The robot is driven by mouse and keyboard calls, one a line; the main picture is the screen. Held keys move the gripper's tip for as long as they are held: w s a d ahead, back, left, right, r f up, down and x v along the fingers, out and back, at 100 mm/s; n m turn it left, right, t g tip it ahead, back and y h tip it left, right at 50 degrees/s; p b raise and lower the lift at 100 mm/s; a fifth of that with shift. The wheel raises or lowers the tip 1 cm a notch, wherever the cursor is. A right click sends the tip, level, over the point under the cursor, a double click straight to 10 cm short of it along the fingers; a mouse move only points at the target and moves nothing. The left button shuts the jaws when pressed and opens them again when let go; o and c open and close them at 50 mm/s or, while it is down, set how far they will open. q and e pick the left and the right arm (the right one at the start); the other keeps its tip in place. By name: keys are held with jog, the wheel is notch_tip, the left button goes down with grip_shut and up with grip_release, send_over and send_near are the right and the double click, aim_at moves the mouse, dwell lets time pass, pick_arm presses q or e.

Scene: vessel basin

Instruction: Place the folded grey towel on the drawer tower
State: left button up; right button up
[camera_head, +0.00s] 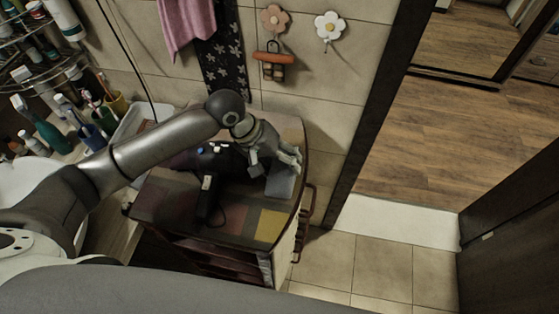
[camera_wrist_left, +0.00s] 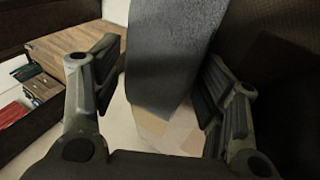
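The folded grey towel (camera_head: 280,183) shows as a small grey slab at the right edge of the patchwork-topped cabinet (camera_head: 270,225), which has bar handles on its right side and looks like the drawer tower. My left gripper (camera_head: 287,160) is just above and behind the towel. In the left wrist view, the towel (camera_wrist_left: 165,60) stands between the spread fingers of my left gripper (camera_wrist_left: 160,85). A gap shows at the left finger; the right finger is close to it, and contact is unclear. Whether the towel rests fully on the top is unclear. My right gripper is not in view.
A black device with a cord (camera_head: 208,185) lies on the cabinet top, left of the towel. Cups and bottles crowd the basin counter at left. A tiled wall with hooks (camera_head: 328,28) stands behind. Tiled floor (camera_head: 375,265) is clear at right.

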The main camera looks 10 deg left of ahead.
pick_arm(q)
jog(key=b+v, duration=0.1)
jog(key=v, duration=1.1)
jog(key=shift+b, duration=0.3)
jog(key=shift+r, duration=0.15)
